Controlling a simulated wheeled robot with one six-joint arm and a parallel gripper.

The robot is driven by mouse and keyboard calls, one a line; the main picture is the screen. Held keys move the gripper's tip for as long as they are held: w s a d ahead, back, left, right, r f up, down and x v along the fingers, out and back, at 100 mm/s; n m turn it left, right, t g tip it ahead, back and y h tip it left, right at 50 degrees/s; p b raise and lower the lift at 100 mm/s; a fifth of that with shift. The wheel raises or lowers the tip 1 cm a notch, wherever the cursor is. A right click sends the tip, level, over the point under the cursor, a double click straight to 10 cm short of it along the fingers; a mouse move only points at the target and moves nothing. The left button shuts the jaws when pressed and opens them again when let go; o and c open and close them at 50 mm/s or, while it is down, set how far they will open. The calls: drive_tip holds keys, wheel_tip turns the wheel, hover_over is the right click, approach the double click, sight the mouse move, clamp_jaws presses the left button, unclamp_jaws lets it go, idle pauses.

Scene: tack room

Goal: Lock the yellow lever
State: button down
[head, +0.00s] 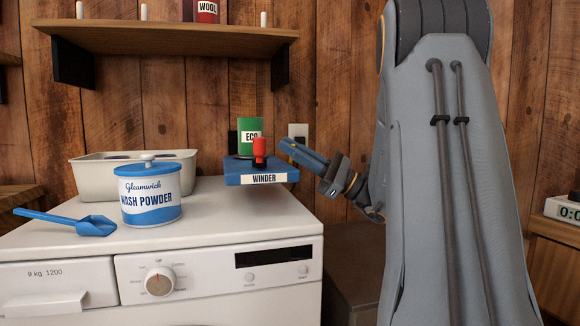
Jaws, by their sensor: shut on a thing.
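My gripper (291,149) reaches in from the right, behind the right end of the blue winder (236,178), which is labelled WINDER. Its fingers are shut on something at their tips. A thin yellow strip, which looks like part of the yellow lever (294,141), shows along the fingers. Most of the lever is hidden, so I cannot tell its angle or whether it is locked. A red knob (260,147) on a dark base stands upright on the winder, just left of the fingertips and seemingly apart from them.
The washing machine (215,225) carries a wash powder tub (150,200), a blue scoop (95,226) and a cream bin (92,178). A green ECO can (247,125) stands behind the winder. A socket (298,131) is on the wall; a shelf (165,38) hangs above.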

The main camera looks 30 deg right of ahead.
drive_tip(key=shift+s+f+n+g+y+b, duration=0.1)
drive_tip(key=shift+f+n+g+y+b, duration=0.2)
drive_tip(key=shift+b, duration=1.55)
drive_tip(key=shift+n+y+b, duration=0.1)
drive_tip(key=shift+n+b, duration=0.3)
drive_tip(key=shift+b, duration=1.45)
drive_tip(key=shift+s+r+b, duration=0.1)
drive_tip(key=shift+r+b, duration=0.1)
drive_tip(key=shift+b, duration=1.1)
drive_tip(key=c, duration=1.9)
unclamp_jaws()
drive_tip(key=shift+o, duration=0.2)
drive_tip(key=p, duration=0.4)
drive_tip(key=shift+r+p, duration=0.25)
drive_tip(key=shift+p, duration=0.05)
drive_tip(key=m+p, duration=0.1)
drive_tip(key=p, duration=0.5)
drive_tip(key=m+t+h+p, duration=0.1)
drive_tip(key=p, duration=0.6)
drive_tip(key=shift+w+r, duration=0.1)
drive_tip(key=shift+w, duration=0.2)
